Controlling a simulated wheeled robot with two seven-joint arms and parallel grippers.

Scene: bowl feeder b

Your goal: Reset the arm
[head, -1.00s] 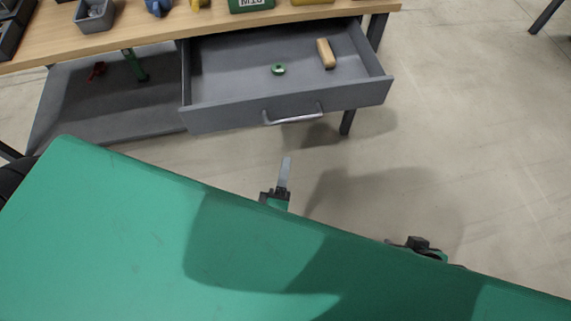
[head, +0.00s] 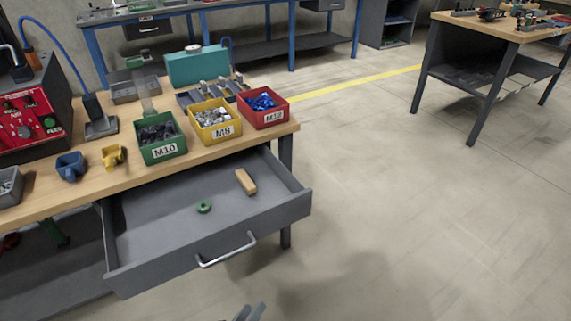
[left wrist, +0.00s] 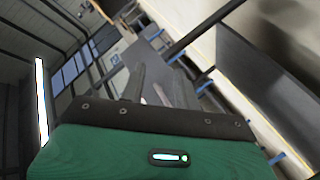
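My left gripper (head: 250,312) shows only as fingertips at the bottom edge of the head view, in front of the open drawer and below its handle. In the left wrist view its two fingers (left wrist: 160,90) stand apart with a gap between them, and nothing is seen held. The green wrist housing below them is mine. Most of the left arm is out of the head view. My right gripper is not in view.
The grey drawer (head: 125,268) is pulled out, with a green ring (head: 204,207) and a wooden block (head: 245,181) inside. Green (head: 163,152), yellow (head: 216,136) and red (head: 263,119) bins stand on the bench above.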

